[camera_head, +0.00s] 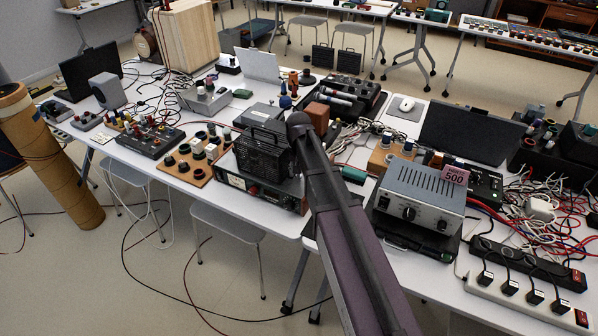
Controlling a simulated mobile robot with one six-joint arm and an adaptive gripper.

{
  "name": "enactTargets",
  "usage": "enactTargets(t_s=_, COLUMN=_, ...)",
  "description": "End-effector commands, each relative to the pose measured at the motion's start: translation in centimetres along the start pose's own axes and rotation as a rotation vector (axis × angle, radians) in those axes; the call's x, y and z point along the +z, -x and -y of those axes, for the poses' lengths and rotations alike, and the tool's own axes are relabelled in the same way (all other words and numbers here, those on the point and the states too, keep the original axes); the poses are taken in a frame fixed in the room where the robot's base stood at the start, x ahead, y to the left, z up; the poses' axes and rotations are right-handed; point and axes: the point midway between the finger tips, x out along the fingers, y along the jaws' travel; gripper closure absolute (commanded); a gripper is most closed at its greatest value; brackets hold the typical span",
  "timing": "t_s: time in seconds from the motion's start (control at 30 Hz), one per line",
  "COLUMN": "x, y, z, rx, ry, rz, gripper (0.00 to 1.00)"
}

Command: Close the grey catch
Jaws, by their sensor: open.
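I cannot make out a grey catch in this view. A black vented case (264,152) stands on a low dark unit with a front panel (262,190), just left of my arm. A grey metal box with knobs (418,197) sits right of my arm on a black case (405,236); no catch can be told on any of them. My arm rises from the bottom edge and reaches over the front of the table. Its far joint ends beside the black vented case. My gripper does not show, and my arm hides part of the table behind it.
White tables (187,196) are crowded with electronics. A power strip with plugs (525,298) and tangled cables lie at the right. An open black laptop (471,132) stands behind. A cardboard tube (48,160) leans at the left. Cables cross the floor (160,280), which has stools under the tables.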

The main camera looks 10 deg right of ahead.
Motion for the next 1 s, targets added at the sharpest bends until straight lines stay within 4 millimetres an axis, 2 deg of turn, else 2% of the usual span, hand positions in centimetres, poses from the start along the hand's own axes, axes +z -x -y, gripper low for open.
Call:
enactTargets(t_s=0.8, x=0.0, y=0.0, z=0.0, rx=-0.001, ry=-0.492, rz=0.002, gripper=0.51)
enactTargets(t_s=1.0, x=0.0, y=2.2, z=0.0, rx=-0.001, ry=-0.487, rz=0.002, gripper=0.51)
